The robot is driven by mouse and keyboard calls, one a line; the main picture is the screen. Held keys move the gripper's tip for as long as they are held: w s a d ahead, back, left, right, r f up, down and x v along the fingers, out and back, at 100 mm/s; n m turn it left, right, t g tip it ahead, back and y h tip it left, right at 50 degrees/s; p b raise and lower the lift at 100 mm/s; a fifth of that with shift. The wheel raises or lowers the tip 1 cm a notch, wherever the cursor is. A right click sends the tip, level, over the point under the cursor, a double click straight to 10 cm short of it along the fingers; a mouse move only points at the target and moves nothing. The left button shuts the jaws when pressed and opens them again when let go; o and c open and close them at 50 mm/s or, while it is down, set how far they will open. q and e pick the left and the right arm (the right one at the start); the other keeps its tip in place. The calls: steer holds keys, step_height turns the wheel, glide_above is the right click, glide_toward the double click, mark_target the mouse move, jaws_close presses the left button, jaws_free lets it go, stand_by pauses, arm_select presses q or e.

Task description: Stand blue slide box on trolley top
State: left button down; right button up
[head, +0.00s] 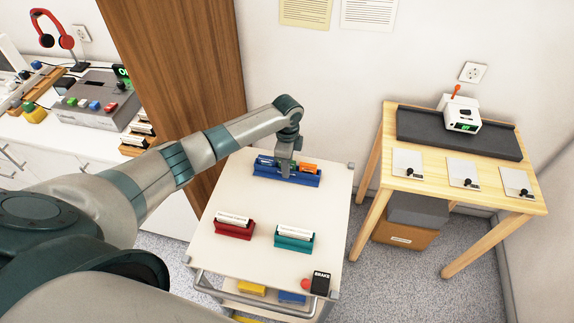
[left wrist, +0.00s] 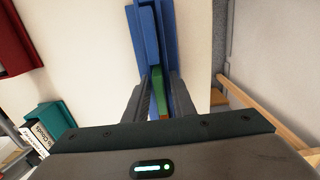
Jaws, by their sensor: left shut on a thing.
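The blue slide box (head: 290,180) is at the far end of the white trolley top (head: 260,205), upright and long side across. Small coloured pieces, orange among them, show at its top. My left gripper (head: 285,172) comes down on its middle from above. A green strip shows between the fingers. I cannot tell whether the box's underside rests on the top. My right gripper is not in view.
A red box (head: 234,226) and a teal box (head: 294,237), each holding white cards, stand nearer on the trolley top. A brake block (head: 320,283) is at its near right corner. A wooden table (head: 440,196) stands to the right, a wooden panel (head: 185,60) behind left.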

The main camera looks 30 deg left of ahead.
arm_select(q)
steer(key=c, duration=1.5)
jaws_free()
steer(key=shift+f, duration=0.1)
step_height(320, 180, up, 11)
steer(key=shift+b, duration=1.2)
steer(key=shift+r, duration=0.65)
